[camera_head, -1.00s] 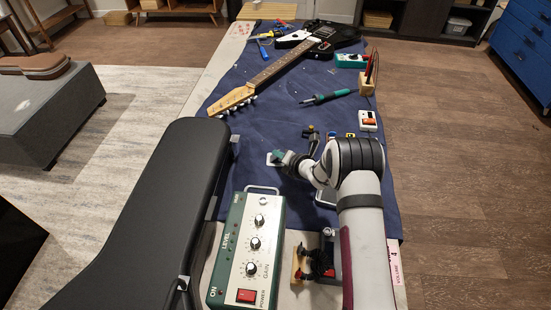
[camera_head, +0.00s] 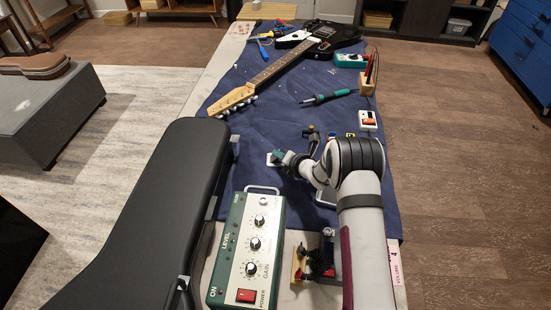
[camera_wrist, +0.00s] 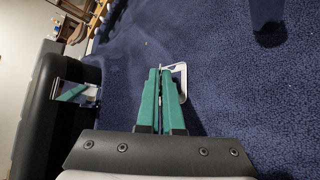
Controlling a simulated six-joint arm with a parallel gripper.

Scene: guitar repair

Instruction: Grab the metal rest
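The metal rest (camera_wrist: 183,79) is a small pale, bent frame on the blue mat (camera_wrist: 225,110). In the wrist view it shows just beyond and to the right of my green fingertips. In the head view the rest (camera_head: 271,160) is a small whitish shape at the end of my arm. My gripper (camera_wrist: 160,72) has its two green fingers close together, with a thin edge of the rest between the tips. My gripper (camera_head: 276,157) partly hides the rest in the head view.
A green amplifier box (camera_head: 240,245) stands in front of the gripper. The mat between is mostly clear.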

